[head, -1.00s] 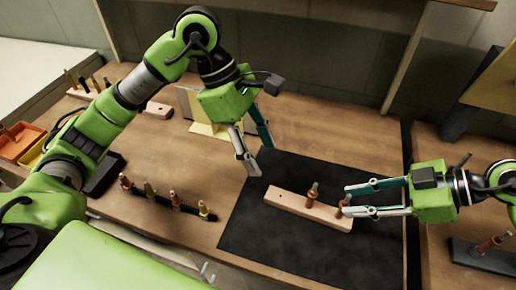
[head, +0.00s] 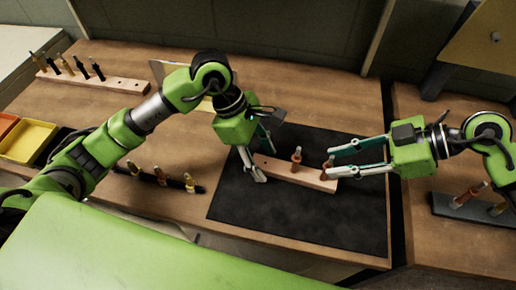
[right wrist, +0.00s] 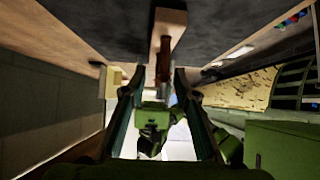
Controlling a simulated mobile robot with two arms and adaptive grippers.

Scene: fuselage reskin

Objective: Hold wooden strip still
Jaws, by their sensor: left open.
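The wooden strip (head: 280,171) lies on the black mat (head: 240,208) in the head view. One copper-coloured fastener (head: 296,160) stands near its middle and another (head: 326,169) near its right end. My left gripper (head: 265,165) is open at the strip's left end, one finger on the near side and one on the far side. I cannot tell whether they touch the wood. My right gripper (head: 331,162) has its fingers apart at the right-end fastener. In the right wrist view, this fastener (right wrist: 164,58) shows between the fingers, with gaps visible, and the strip (right wrist: 168,20) is beyond.
A dark rack with several fasteners (head: 160,176) is left of the mat. A wooden block with several fasteners (head: 95,80) stands at the back left, and a yellow bin (head: 28,141) at the left edge. Another dark rack (head: 465,208) is at right. The mat's front is clear.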

